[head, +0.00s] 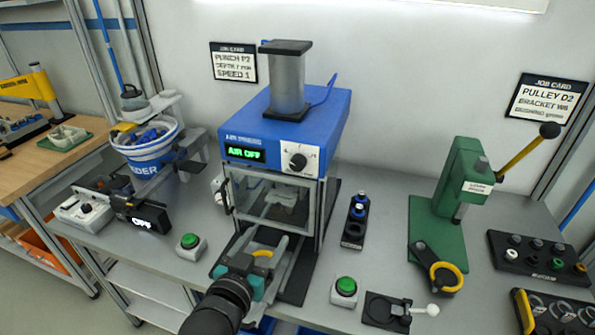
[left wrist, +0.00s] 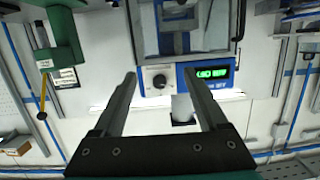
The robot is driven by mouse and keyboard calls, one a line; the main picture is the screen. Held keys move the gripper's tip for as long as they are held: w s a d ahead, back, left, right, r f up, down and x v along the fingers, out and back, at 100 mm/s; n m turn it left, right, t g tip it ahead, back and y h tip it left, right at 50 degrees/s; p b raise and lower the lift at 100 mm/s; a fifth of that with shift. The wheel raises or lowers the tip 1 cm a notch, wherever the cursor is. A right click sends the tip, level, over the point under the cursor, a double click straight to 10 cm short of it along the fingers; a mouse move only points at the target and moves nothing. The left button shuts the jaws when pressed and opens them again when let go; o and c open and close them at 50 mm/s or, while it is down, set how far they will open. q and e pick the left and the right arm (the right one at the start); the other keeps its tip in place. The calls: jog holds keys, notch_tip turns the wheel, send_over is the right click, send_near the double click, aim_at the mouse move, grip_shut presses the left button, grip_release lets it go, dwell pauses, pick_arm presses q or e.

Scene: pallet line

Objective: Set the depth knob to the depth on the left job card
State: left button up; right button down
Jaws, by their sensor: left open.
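The left job card (head: 233,63) hangs on the wall behind the blue press (head: 240,118). It reads PUNCH P2, a depth line too small to read surely, and SPEED 1. The depth knob (head: 298,161) is a black dial with a pale pointer on the press front, right of the green AIR OFF display (head: 245,153). My left gripper (head: 262,240) is open and empty, in front of and below the knob. In the left wrist view, the picture is upside down and the knob (left wrist: 159,81) appears between the open fingers (left wrist: 160,74), beyond them. My right gripper is out of view.
A clear guarded chamber (head: 275,198) sits under the knob. Green buttons (head: 189,241) (head: 345,286) stand on the bench. A blue bucket (head: 147,155) is left; a green lever press (head: 450,190) and a second job card (head: 546,98) are right. Air before the knob looks free.

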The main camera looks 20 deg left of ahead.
aim_at(296, 166)
pick_arm(q)
notch_tip(296, 166, up, 6)
jog(key=w+t, duration=0.2)
jog(key=t, duration=0.1)
jog(key=shift+h, duration=0.3)
jog(key=w, duration=0.5)
jog(key=w+p, duration=0.1)
jog(key=w, duration=0.4)
jog(key=w+d, duration=0.1)
jog(key=w, duration=0.4)
jog(key=shift+f, duration=0.25)
jog(key=shift+c, duration=0.2)
grip_shut()
